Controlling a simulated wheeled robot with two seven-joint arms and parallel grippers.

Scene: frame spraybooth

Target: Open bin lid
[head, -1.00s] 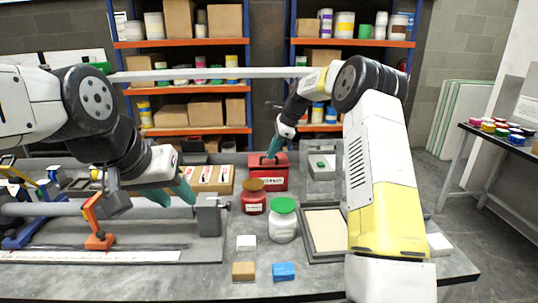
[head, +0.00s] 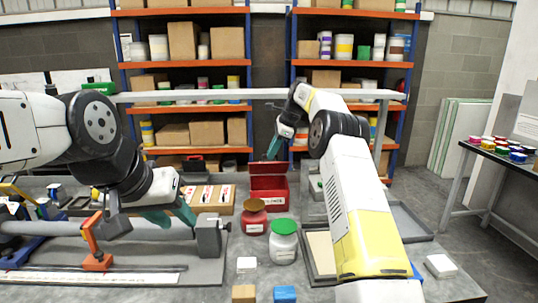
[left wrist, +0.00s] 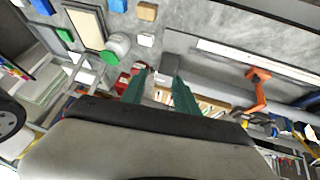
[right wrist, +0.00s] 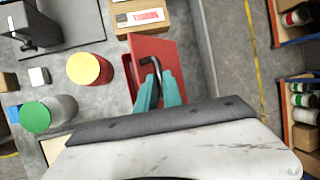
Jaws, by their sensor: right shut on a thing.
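The red bin (head: 268,201) stands at the back of the bench in the head view. Its red lid (head: 262,169) is tilted up at the back, with the bin's opening showing below. My right gripper (head: 269,157) is at the top of the lid. In the right wrist view the gripper (right wrist: 158,88) is shut on the black hooked handle (right wrist: 152,63) of the lid (right wrist: 150,48). My left gripper (head: 172,214) is open and empty, above the bench left of the bin; its spread fingers also show in the left wrist view (left wrist: 160,75).
A red jar with a brown lid (head: 254,218) and a white jar with a green lid (head: 283,243) stand in front of the bin. A cardboard box (head: 211,198) is left of it. A grey vice-like block (head: 209,235) and an orange clamp (head: 97,258) are nearer the left gripper.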

